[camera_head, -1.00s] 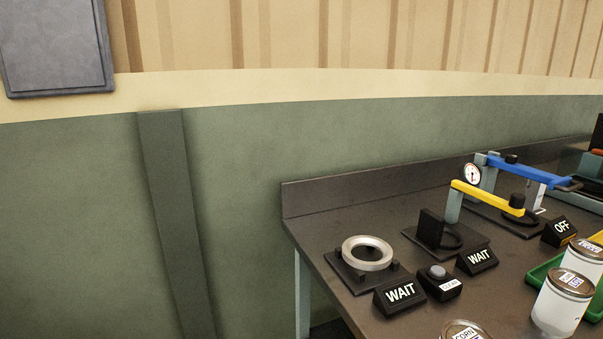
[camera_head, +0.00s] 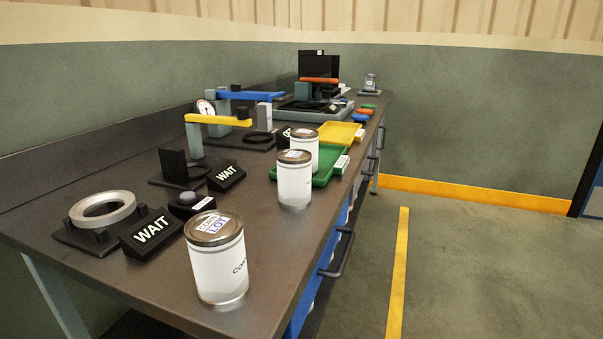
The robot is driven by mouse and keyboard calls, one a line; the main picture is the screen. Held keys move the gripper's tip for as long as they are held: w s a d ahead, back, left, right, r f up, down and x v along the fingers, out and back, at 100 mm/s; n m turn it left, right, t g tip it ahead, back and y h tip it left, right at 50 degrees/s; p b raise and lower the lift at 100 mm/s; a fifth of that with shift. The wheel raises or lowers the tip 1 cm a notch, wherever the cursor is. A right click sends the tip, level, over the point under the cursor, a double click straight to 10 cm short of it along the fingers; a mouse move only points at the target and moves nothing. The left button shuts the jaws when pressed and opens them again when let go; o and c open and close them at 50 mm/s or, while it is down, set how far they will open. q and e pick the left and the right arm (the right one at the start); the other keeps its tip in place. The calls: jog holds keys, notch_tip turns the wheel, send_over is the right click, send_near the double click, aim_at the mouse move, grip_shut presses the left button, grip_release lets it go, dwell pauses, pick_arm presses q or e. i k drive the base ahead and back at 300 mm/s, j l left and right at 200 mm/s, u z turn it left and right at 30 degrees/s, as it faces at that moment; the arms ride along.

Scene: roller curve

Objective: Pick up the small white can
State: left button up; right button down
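Three white cans with metal lids stand upright on the dark bench. The nearest can (camera_head: 219,272) is at the front edge, with a printed label on its lid and partly visible lettering on its side. A second can (camera_head: 294,186) stands farther back, beside the green tray (camera_head: 325,172). A third can (camera_head: 305,152) stands behind it and appears to be in the tray. A small pale can-like item (camera_head: 370,81) is at the far end of the bench, too small to make out. Neither gripper is in view.
The bench (camera_head: 140,284) holds a metal ring fixture (camera_head: 103,207), black WAIT signs (camera_head: 150,230), a yellow-arm gauge fixture (camera_head: 218,120) and a yellow tray (camera_head: 340,134). Drawer handles (camera_head: 338,255) project from its front. The floor (camera_head: 470,270) to the right is clear.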

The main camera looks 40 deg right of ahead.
aim_at(294, 166)
jog(key=z, duration=1.15)
